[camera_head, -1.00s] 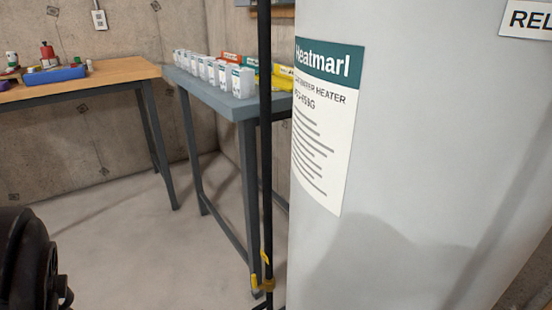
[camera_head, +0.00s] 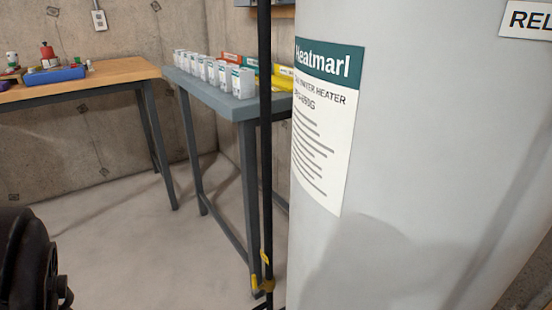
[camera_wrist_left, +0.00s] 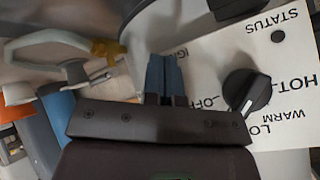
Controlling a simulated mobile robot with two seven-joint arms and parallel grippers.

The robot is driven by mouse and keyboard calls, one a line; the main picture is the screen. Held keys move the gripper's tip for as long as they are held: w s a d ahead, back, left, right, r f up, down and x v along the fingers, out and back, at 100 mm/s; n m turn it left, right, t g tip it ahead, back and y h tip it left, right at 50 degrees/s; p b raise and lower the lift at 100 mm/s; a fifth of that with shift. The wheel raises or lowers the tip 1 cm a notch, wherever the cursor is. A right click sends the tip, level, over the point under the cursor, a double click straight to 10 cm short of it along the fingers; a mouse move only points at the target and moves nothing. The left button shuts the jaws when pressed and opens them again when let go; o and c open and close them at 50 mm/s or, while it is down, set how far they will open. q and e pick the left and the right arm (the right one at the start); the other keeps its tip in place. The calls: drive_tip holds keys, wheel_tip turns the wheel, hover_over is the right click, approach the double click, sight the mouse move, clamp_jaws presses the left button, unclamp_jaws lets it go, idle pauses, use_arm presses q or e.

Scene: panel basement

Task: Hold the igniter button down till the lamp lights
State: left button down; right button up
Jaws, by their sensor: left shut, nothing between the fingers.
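In the left wrist view my left gripper (camera_wrist_left: 165,76) is shut and empty, its blue-grey fingertips together over the left edge of the white control panel (camera_wrist_left: 222,62). Letters starting "IG" show right beside the fingertips. The igniter button itself is not visible; the fingers cover that area, so I cannot tell whether they touch it. The status lamp (camera_wrist_left: 278,36) is a small dark dot beside the word STATUS and is unlit. A black knob (camera_wrist_left: 247,92) sits among the OFF, HOT, WARM and LO labels. My right gripper is in neither view.
The grey water heater tank (camera_head: 430,150) fills the right of the head view. A thin black pole (camera_head: 265,150) stands just left of it. A grey table (camera_head: 215,95) with white boxes and a wooden bench (camera_head: 110,72) stand behind. Pale piping (camera_wrist_left: 45,45) shows beside the panel.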

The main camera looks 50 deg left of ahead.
use_arm(q)
drive_tip(key=shift+w, duration=0.1)
drive_tip(key=shift+w, duration=0.35)
drive_tip(key=shift+w+d, duration=0.1)
drive_tip(key=shift+w, duration=0.35)
idle(2.1)
drive_tip(key=shift+s, duration=0.1)
idle(1.5)
drive_tip(key=shift+s, duration=0.8)
drive_tip(key=shift+s, duration=0.1)
drive_tip(key=shift+s+a, duration=0.15)
drive_tip(key=shift+s, duration=1.05)
drive_tip(key=shift+s+a, duration=0.15)
drive_tip(key=shift+s, duration=1.05)
